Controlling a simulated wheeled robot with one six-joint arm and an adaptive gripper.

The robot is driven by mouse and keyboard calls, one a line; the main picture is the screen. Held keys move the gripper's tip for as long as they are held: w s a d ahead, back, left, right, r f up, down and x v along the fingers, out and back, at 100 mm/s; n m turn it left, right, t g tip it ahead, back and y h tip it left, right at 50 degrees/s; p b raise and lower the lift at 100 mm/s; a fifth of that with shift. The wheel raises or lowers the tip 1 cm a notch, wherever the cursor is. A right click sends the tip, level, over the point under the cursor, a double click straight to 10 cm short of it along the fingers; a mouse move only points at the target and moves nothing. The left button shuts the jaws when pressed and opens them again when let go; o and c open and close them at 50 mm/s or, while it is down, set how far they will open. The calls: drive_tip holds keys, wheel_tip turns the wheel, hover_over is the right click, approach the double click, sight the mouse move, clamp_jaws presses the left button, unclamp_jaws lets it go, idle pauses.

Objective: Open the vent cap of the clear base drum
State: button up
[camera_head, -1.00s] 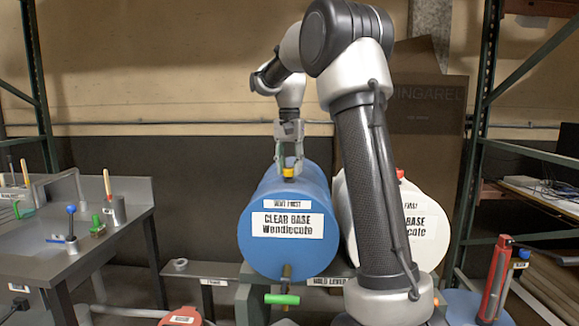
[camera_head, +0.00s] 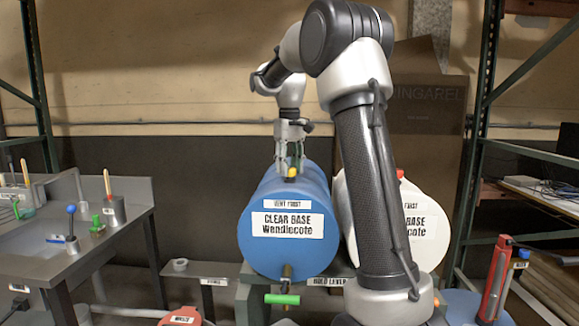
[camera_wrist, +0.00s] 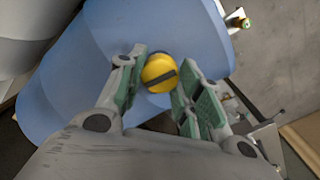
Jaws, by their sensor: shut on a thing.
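The clear base drum (camera_head: 288,222) is a blue drum lying on its side, with a "CLEAR BASE Wendlecote" label and a "VENT FIRST" label on its front. Its yellow vent cap (camera_head: 291,173) is on top of the drum; in the wrist view the cap (camera_wrist: 159,73) is round with a dark slot across it. My gripper (camera_head: 290,165) points down over the drum with its fingers on either side of the cap. In the wrist view my gripper (camera_wrist: 160,85) has green-padded fingers, shut on the cap; the contact on the right side is hard to make out.
A green tap handle (camera_head: 282,299) is below the blue drum. A grey bench (camera_head: 80,240) is at left, and a red tool (camera_head: 495,278) is at right.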

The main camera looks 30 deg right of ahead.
sight(290, 168)
drive_tip(key=shift+n, duration=0.8)
drive_tip(key=o, duration=1.1)
drive_tip(key=shift+c, duration=0.2)
wheel_tip(290, 168, up, 12)
